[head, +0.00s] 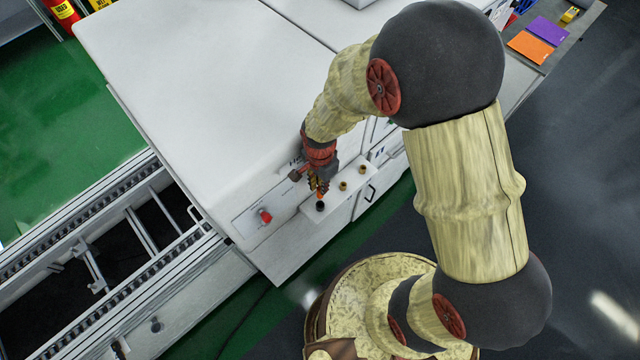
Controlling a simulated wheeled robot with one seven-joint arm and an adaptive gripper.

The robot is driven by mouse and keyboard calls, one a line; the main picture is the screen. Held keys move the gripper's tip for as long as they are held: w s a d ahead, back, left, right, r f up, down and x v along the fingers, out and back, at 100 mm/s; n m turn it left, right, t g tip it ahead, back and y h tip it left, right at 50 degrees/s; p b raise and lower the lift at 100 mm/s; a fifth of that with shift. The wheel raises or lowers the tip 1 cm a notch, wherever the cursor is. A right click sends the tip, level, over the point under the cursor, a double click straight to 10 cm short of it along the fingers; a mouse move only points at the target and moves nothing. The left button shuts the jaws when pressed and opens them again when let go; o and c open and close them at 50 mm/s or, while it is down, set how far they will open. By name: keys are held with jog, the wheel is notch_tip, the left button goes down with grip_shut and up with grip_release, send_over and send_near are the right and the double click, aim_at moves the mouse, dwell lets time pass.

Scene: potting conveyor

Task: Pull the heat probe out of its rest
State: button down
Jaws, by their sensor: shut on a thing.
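My gripper (319,187) points down over a small white ledge (333,196) on the front of the white machine. It is shut on the heat probe (321,197), of which only a small orange part shows at the fingertips. Directly below is a dark round piece (320,206) on the ledge, which looks like the rest. The fingers and wrist hide most of the probe, and I cannot tell whether its lower end is still inside the rest.
Two brass-coloured fittings (343,186) (361,169) stand on the ledge to the right. A red button (265,216) is on the machine's front at left. The large white housing (200,90) is behind. A conveyor (130,255) runs at lower left.

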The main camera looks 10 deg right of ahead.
jog(key=shift+r+p, duration=1.95)
jog(key=shift+r, duration=1.3)
